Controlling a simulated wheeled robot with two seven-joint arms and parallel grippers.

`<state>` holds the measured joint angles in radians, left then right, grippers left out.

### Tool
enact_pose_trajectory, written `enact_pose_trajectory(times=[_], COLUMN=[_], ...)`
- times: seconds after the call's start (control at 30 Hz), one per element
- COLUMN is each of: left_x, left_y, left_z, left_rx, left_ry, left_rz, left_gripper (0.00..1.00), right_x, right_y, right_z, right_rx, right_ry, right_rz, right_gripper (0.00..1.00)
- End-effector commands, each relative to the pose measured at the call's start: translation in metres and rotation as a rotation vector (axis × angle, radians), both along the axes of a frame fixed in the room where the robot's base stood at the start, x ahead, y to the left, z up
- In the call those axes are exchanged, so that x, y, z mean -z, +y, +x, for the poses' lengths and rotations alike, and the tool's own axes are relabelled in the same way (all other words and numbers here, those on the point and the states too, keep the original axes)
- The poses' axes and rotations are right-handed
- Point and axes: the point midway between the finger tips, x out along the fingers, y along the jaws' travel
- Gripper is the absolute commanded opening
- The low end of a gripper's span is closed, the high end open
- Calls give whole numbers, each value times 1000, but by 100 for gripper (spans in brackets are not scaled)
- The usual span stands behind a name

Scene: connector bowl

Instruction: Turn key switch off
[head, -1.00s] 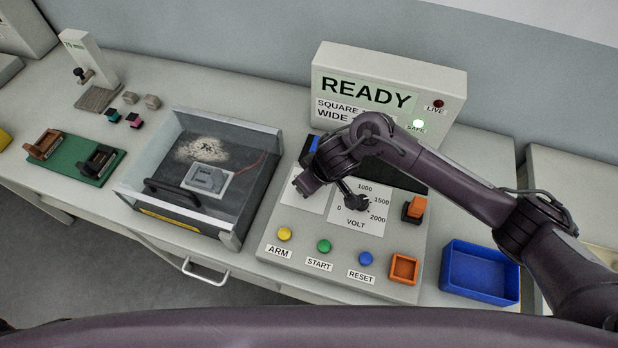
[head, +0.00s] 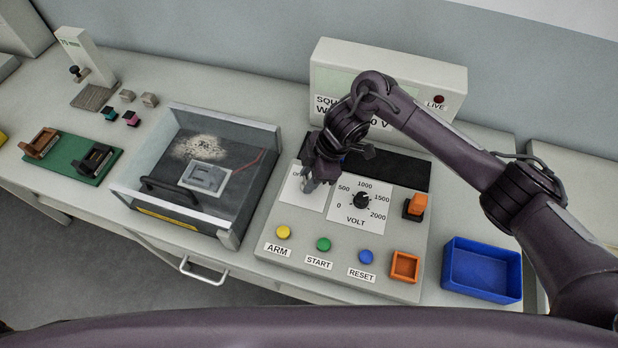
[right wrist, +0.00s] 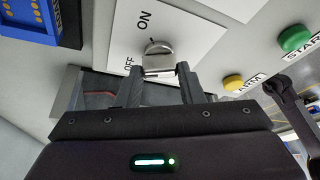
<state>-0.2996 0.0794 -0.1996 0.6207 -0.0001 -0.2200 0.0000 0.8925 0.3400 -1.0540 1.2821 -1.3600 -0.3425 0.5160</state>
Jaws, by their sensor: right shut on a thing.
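The key switch (right wrist: 158,58) is a silver knob on a white plate marked ON and OFF in the right wrist view. My right gripper (right wrist: 160,71) is shut on the knob, with one dark finger on each side. In the head view the right gripper (head: 312,184) is over the switch plate (head: 299,194) on the control panel and hides most of the switch. The knob's exact turn angle is hard to tell. My left gripper is not in view.
The volt dial (head: 361,200), orange rocker (head: 416,205), yellow ARM button (head: 284,232), green START button (head: 323,244) and blue RESET button (head: 365,257) are nearby. The display box (head: 440,80) stands behind. A clear-walled chamber (head: 228,218) stands left, a blue bin (head: 482,290) right.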

Motion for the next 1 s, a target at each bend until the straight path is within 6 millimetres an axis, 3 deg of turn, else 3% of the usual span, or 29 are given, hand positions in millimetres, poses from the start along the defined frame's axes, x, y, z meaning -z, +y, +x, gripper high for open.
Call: enact_pose_trajectory(times=[0.4, 1.0], left_x=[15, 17], left_y=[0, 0], left_z=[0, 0], left_rx=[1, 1], left_ry=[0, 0], left_rz=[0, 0], left_gripper=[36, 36], right_x=[0, -1], right_y=[0, 0], right_z=[3, 3], right_rx=[-264, -340], right_ry=[-3, -3], right_rz=[-3, -2], right_gripper=[12, 12])
